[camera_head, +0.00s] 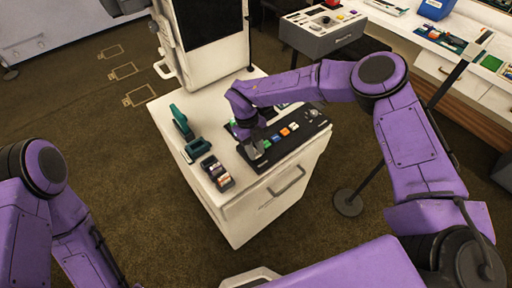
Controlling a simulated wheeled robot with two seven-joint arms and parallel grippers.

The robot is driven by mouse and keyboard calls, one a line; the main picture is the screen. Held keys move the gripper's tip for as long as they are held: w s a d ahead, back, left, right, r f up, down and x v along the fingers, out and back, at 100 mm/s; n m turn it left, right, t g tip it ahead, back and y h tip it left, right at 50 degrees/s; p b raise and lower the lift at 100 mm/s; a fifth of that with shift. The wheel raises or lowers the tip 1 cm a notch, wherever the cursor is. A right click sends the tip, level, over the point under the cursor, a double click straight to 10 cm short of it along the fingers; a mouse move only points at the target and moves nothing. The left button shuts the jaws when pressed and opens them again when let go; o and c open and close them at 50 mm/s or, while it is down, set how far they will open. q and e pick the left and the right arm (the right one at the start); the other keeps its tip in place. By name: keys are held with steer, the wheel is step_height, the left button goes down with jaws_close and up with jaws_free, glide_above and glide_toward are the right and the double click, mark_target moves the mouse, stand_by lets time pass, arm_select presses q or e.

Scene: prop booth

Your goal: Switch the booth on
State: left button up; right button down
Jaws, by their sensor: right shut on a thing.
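A black control panel (308,126) with a row of coloured buttons lies on top of a white cabinet (233,204). Orange, blue and white buttons show along its middle. My right gripper (257,152) is at the left end of the panel, pointing down, close to a green button (266,144). It is shut, but its fingertips are small and what they hold is hard to make out. My left arm shows at the lower left, and its gripper is out of view.
A green-handled tool (182,123) and a dark tray of small items (217,172) lie left of the panel. A white machine with a dark screen (208,20) stands behind. A grey box (322,32) and a stand base (347,203) are to the right.

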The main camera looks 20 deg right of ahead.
steer(key=shift+w, duration=0.1)
steer(key=c, duration=0.9)
jaws_free()
steer(key=shift+r, duration=0.1)
steer(key=b+v, duration=0.2)
steer(key=v, duration=0.8)
steer(key=shift+w+r, duration=0.15)
